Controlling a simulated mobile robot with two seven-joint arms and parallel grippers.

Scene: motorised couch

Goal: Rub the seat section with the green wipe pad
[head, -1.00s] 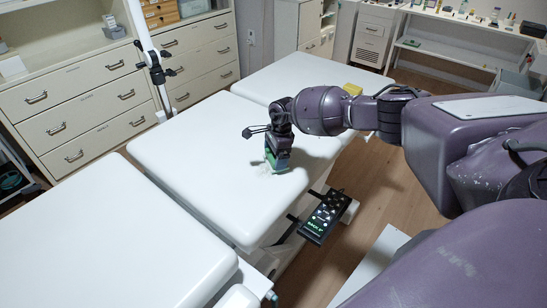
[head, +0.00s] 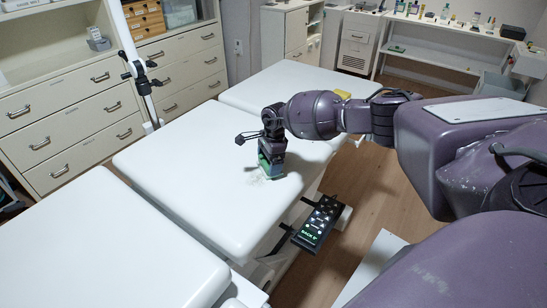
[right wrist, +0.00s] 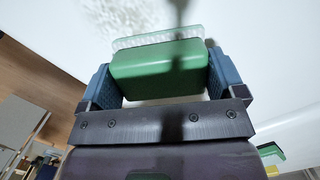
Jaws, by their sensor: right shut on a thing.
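The white padded seat section (head: 200,165) is the middle part of the couch in the head view. My right gripper (head: 270,172) points down over its right half. It is shut on the green wipe pad (right wrist: 160,70), which sits between the blue fingers in the right wrist view. The pad is down at the seat surface; it also shows low between the fingers in the head view (head: 264,160). A pale grey smudged patch (head: 258,181) lies on the seat beside the pad, and speckles show beyond it in the right wrist view. My left gripper is out of view.
A hand control (head: 317,222) with lit buttons hangs at the couch's right side. Another white couch section (head: 100,245) lies nearer at left, and one lies beyond (head: 300,85). A yellow item (head: 343,94) is at the far section's edge. Drawers (head: 75,100) stand behind.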

